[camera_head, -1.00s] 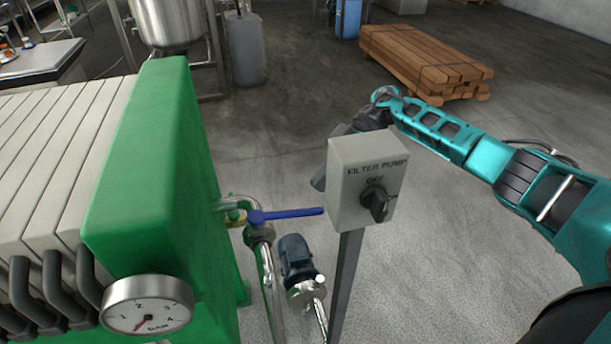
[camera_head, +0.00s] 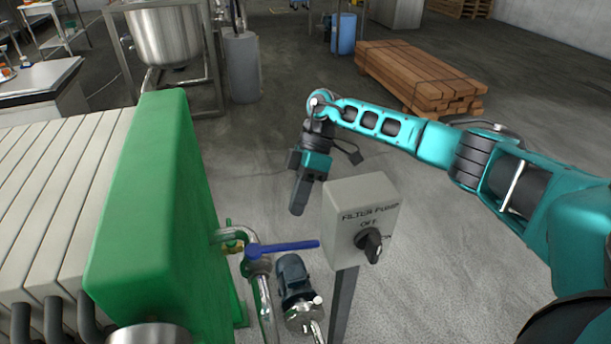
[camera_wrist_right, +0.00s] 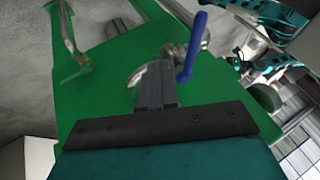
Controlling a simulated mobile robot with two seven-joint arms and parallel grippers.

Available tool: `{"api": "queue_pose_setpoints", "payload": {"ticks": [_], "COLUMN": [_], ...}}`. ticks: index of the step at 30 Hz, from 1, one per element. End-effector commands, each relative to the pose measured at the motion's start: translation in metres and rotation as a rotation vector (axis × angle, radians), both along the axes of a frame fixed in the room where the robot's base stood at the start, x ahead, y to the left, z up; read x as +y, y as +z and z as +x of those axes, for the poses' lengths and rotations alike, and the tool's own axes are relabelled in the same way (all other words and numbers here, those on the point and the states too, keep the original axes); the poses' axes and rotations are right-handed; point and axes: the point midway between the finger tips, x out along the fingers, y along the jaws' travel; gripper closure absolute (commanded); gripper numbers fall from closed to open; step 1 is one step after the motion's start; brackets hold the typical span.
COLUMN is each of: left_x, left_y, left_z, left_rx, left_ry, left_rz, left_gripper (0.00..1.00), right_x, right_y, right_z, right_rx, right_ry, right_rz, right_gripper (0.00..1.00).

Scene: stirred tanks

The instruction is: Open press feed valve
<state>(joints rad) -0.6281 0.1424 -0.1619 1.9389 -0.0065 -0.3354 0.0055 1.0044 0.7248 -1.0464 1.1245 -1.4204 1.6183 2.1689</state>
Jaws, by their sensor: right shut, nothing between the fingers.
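The press feed valve has a blue lever handle (camera_head: 285,247) on the metal pipe beside the green press end plate (camera_head: 160,200). The lever points right, toward the filter pump switch box. In the right wrist view the blue lever (camera_wrist_right: 195,48) stands just right of my fingers, with the green plate behind. My right gripper (camera_head: 298,207) is shut and empty. It hangs fingers down behind and left of the switch box, above and beyond the lever's free end and apart from it. In the wrist view its fingertips (camera_wrist_right: 158,72) also show closed together. My left gripper is in neither view.
The grey filter pump switch box (camera_head: 345,208) on its post stands close right of the lever, with its black knob (camera_head: 370,244) facing me. A pump motor (camera_head: 292,275) sits low below the lever. Lumber (camera_head: 420,78) lies farther back. The floor between is clear.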

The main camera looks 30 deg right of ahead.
Motion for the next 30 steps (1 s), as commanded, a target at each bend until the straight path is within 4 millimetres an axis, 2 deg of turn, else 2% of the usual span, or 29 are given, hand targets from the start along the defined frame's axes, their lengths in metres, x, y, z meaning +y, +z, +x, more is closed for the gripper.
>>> {"api": "queue_pose_setpoints", "payload": {"ticks": [2, 12, 30], "left_x": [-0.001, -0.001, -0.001], "left_y": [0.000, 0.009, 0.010], "left_z": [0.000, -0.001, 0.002], "left_rx": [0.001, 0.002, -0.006], "left_ry": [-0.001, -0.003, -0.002], "left_rz": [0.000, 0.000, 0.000], "left_gripper": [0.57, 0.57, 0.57], "right_x": [0.009, 0.020, 0.023], "right_y": [-0.015, -0.018, -0.019], "right_z": [-0.006, -0.036, -0.038], "right_rx": [0.004, 0.000, -0.001], "right_ry": [0.002, 0.002, -0.002], "right_rz": [0.002, 0.001, 0.001], "right_gripper": [1.00, 1.00, 1.00]}}
